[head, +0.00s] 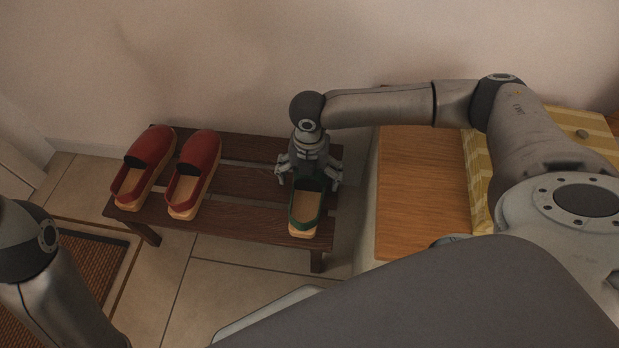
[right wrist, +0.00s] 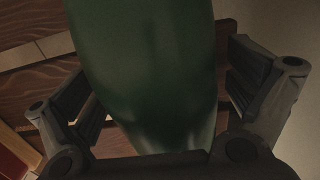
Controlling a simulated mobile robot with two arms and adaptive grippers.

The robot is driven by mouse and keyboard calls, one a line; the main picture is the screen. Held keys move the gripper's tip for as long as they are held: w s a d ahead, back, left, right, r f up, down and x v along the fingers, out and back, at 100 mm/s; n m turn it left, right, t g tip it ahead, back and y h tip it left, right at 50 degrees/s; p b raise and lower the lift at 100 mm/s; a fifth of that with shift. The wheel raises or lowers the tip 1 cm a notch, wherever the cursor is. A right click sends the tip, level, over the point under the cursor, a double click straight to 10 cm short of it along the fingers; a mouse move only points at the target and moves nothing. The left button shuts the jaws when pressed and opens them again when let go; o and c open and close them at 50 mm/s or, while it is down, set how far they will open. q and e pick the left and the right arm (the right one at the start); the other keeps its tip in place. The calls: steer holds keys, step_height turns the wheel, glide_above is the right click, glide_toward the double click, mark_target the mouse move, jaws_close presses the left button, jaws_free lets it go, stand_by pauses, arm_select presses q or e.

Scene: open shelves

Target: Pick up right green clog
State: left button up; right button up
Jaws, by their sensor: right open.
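A green clog (head: 305,212) with a tan insole and sole sits at the right end of the brown slatted shelf (head: 243,195) in the head view. My right gripper (head: 308,181) is above the clog's toe end and hides part of it. In the right wrist view, the green clog (right wrist: 150,75) fills the middle, between the two open fingers, with a gap on each side. No second green clog is visible. My left gripper is out of view; only part of my left arm shows at the lower left.
Two red clogs (head: 145,165) (head: 194,172) stand on the left part of the shelf. A wooden-topped cabinet (head: 420,190) stands close to the shelf's right. The wall is right behind. A brown mat (head: 95,265) lies on the tiled floor at left.

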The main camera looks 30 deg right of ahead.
steer(key=c, duration=1.2)
steer(key=shift+c, duration=0.2)
steer(key=shift+r, duration=0.15)
